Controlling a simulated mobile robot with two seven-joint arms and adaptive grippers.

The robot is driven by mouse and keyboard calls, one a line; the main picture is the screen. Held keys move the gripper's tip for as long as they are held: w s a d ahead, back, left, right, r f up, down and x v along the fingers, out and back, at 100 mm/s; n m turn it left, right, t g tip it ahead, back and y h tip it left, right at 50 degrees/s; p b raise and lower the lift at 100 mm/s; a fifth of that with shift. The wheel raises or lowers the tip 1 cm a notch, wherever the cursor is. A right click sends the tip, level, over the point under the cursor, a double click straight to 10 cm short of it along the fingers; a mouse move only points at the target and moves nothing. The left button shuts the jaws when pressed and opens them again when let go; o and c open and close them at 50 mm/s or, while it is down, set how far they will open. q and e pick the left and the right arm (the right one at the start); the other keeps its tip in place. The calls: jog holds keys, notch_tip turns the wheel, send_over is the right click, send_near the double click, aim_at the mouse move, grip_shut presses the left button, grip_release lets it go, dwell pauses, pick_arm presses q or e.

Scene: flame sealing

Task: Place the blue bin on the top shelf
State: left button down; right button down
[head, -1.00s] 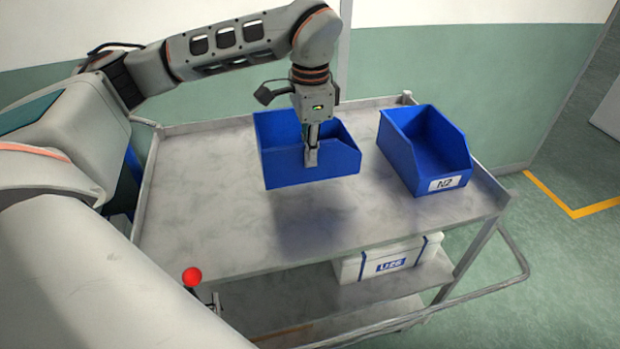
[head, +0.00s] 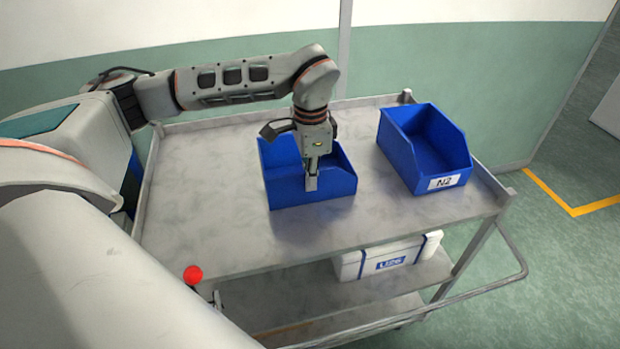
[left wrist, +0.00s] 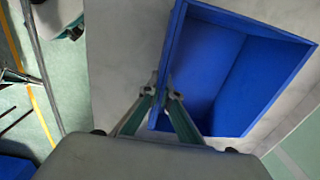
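A blue bin (head: 312,190) is at the middle of the top shelf (head: 210,220) of a grey metal cart in the head view. It looks upright and level, at or very near the shelf surface; I cannot tell if it touches fully. My left gripper (head: 311,184) comes from above and is shut on the bin's near wall. In the left wrist view, the fingers (left wrist: 160,95) pinch the wall of the blue bin (left wrist: 222,75) from both sides.
A second blue bin labelled N2 (head: 425,150) stands to the right on the top shelf, with a gap between. A white box with blue straps (head: 388,258) sits on the shelf below. A red ball (head: 193,274) shows at the near left edge. The left shelf area is clear.

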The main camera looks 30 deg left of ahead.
pick_arm(q)
jog(key=c, duration=2.3)
grip_release()
notch_tip(320, 180, up, 12)
jog(key=shift+s+d+r+b, duration=0.1)
jog(key=shift+b, duration=0.3)
